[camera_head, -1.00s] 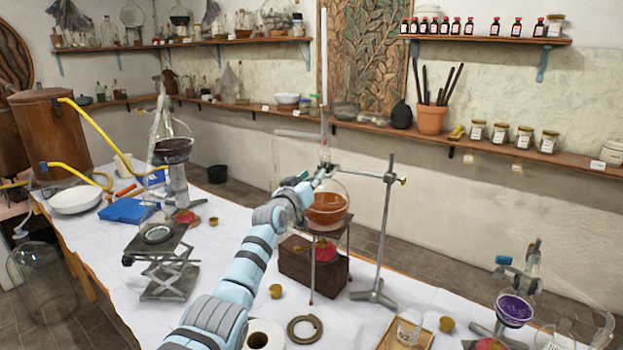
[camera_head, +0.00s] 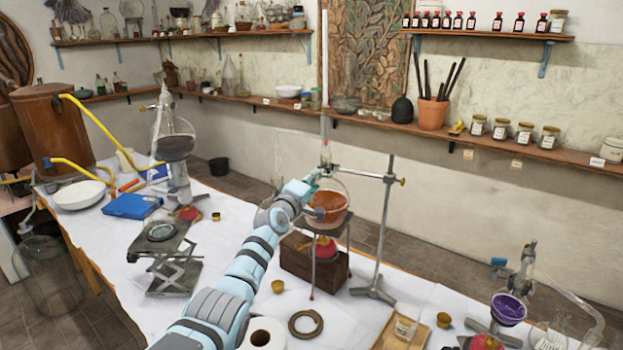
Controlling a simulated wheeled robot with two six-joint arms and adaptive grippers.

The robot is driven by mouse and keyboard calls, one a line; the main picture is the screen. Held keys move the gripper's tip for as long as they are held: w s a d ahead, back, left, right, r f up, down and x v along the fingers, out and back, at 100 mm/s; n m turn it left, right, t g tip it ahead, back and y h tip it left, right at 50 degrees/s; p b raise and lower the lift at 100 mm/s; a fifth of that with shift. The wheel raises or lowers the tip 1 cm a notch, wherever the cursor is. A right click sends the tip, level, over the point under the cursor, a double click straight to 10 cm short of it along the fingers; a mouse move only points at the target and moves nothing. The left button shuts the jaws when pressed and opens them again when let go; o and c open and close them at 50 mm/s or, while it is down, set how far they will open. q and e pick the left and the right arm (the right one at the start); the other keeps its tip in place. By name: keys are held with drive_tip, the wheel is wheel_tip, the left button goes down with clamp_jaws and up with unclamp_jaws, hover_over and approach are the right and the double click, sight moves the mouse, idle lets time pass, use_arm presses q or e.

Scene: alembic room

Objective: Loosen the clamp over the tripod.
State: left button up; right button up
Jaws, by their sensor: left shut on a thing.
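A round flask with orange-brown liquid (camera_head: 330,207) sits over the tripod (camera_head: 347,243). The clamp (camera_head: 358,174) reaches left from a metal stand (camera_head: 384,230) to the flask's neck, with a brass-coloured screw at the stand end. My left arm comes in from the lower left. My left gripper (camera_head: 313,183) is at the clamp's jaw end beside the flask neck, shut on what looks like the clamp. Its fingertips are small and partly hidden, so the exact grip is unclear. My right gripper is out of view.
A wooden block (camera_head: 294,262) and a red burner (camera_head: 325,249) are by the tripod. A tall thin tube (camera_head: 324,75) rises above the flask. A lab jack (camera_head: 170,262) stands left.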

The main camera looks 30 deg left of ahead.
use_arm(q)
drive_tip(key=n, duration=0.4)
drive_tip(key=n+p, duration=0.1)
drive_tip(key=n, duration=0.3)
drive_tip(key=n+p, duration=0.1)
drive_tip(key=n, duration=0.4)
drive_tip(key=shift+d+f, duration=0.1)
drive_tip(key=shift+f, duration=0.25)
drive_tip(key=shift+n, duration=0.3)
drive_tip(key=o, duration=1.2)
drive_tip(key=shift+c, duration=0.2)
drive_tip(key=shift+r, duration=0.1)
